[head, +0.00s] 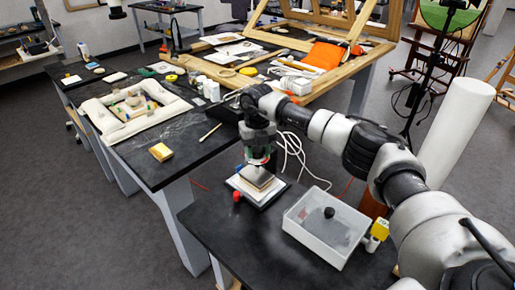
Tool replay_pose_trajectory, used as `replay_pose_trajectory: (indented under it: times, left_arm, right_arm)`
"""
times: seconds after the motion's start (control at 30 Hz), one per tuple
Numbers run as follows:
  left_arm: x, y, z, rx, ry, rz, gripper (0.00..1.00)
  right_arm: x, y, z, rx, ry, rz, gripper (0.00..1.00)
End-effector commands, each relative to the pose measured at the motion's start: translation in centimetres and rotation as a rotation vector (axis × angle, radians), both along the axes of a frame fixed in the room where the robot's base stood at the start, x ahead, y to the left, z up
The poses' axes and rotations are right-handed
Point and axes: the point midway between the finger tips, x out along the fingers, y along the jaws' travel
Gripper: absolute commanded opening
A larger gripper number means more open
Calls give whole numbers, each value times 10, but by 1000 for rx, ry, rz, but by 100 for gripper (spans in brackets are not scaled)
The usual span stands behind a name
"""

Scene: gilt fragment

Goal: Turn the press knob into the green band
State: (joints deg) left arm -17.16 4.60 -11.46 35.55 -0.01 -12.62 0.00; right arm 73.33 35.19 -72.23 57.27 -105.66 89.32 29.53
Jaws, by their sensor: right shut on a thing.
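A small press (258,185) stands on the near dark table, with a pale base plate and a tan block under its head. My right gripper (259,158) points straight down over the press and is shut at its top. The knob there is mostly hidden by the fingers. I cannot make out a green band or the knob's angle at this size. A small red knob (236,196) sticks out at the left of the press base. My left gripper is not in view.
A clear lidded box (326,225) with a black knob stands right of the press, with a yellow tag (380,229) beside it. White cables (293,150) hang behind the press.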

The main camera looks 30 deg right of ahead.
Motion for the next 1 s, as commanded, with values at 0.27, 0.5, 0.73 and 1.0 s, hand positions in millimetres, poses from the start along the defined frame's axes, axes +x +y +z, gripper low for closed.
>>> replay_pose_trajectory:
  times: [0.27, 0.5, 0.73, 1.0]
  left_arm:
    - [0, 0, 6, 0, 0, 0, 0]
    - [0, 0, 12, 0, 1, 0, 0]
    - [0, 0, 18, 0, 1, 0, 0]
    - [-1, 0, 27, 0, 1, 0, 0]
  right_arm:
    - [2, 0, 4, 0, -7, -266, 18]
    - [2, -1, 5, 1, -8, -494, 18]
    - [2, -1, 5, 2, -8, -713, 18]
    - [2, -1, 5, 2, -9, -968, 18]
